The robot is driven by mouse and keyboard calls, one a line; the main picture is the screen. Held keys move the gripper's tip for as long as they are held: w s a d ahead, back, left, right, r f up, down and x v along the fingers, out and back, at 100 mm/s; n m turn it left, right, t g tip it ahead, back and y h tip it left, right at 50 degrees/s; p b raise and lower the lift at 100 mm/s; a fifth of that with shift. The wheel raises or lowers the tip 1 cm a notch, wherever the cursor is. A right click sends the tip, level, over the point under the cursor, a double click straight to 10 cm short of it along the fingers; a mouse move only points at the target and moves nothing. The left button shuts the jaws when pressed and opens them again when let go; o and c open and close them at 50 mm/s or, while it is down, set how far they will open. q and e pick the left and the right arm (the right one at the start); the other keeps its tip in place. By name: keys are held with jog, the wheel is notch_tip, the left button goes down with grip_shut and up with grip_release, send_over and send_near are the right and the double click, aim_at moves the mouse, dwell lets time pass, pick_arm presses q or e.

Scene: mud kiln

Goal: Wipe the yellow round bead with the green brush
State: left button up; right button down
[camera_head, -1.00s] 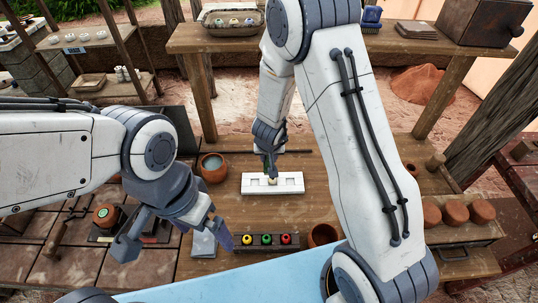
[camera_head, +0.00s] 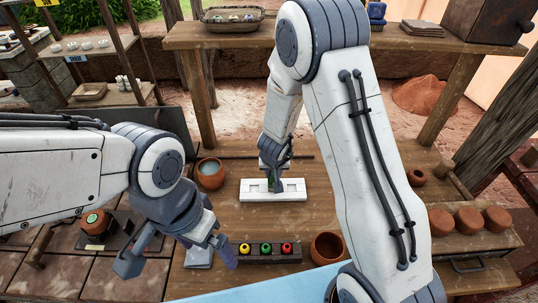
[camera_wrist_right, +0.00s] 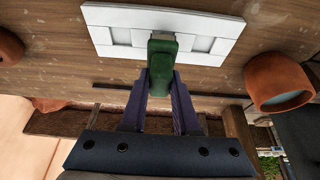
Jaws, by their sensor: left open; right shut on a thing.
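My right gripper (camera_head: 272,178) is shut on the green brush (camera_wrist_right: 162,62) and holds it low over the middle of a white block (camera_head: 247,190). In the right wrist view the brush covers the middle of the block (camera_wrist_right: 105,18), between two square recesses. Whether its lower end touches anything is hidden. A yellow round bead (camera_head: 245,248) sits at the left end of a dark wooden rack, beside a green bead (camera_head: 266,248) and a red bead (camera_head: 286,248). My left gripper (camera_head: 176,257) is open and empty, left of the rack.
A clay pot with pale contents (camera_head: 211,172) stands left of the white block. An empty clay pot (camera_head: 327,248) stands right of the rack (camera_head: 256,256). A thin dark rod lies behind the block. Several clay pieces (camera_head: 468,221) stand at the right.

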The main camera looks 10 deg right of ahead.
jog(key=shift+a, duration=0.55)
jog(key=shift+w+f, duration=0.1)
jog(key=shift+s+d+b, duration=0.15)
jog(key=shift+d+b, duration=0.05)
jog(key=shift+d, duration=0.45)
jog(key=shift+s+d+b, duration=0.15)
jog(key=shift+d+b, duration=0.05)
jog(key=shift+d, duration=0.4)
jog(key=shift+a, duration=0.4)
jog(key=shift+w+a+p, duration=0.25)
jog(key=shift+a+p, duration=0.25)
jog(key=shift+a, duration=0.4)
jog(key=shift+d, duration=0.1)
jog(key=shift+s+d, duration=0.2)
jog(key=shift+d, duration=0.7)
jog(key=shift+s+d, duration=0.1)
jog(key=shift+d, duration=0.1)
jog(key=shift+a, duration=0.35)
jog(key=shift+w+a+p, duration=0.3)
jog(key=shift+a, duration=0.6)
notch_tip(320, 180, up, 4)
jog(key=p, duration=0.2)
jog(key=shift+f+p, duration=0.15)
jog(key=shift+p, duration=0.2)
jog(key=shift+r+p, duration=0.6)
jog(key=shift+p, duration=0.15)
notch_tip(320, 180, up, 3)
jog(key=p, duration=0.3)
jog(key=shift+r, duration=0.2)
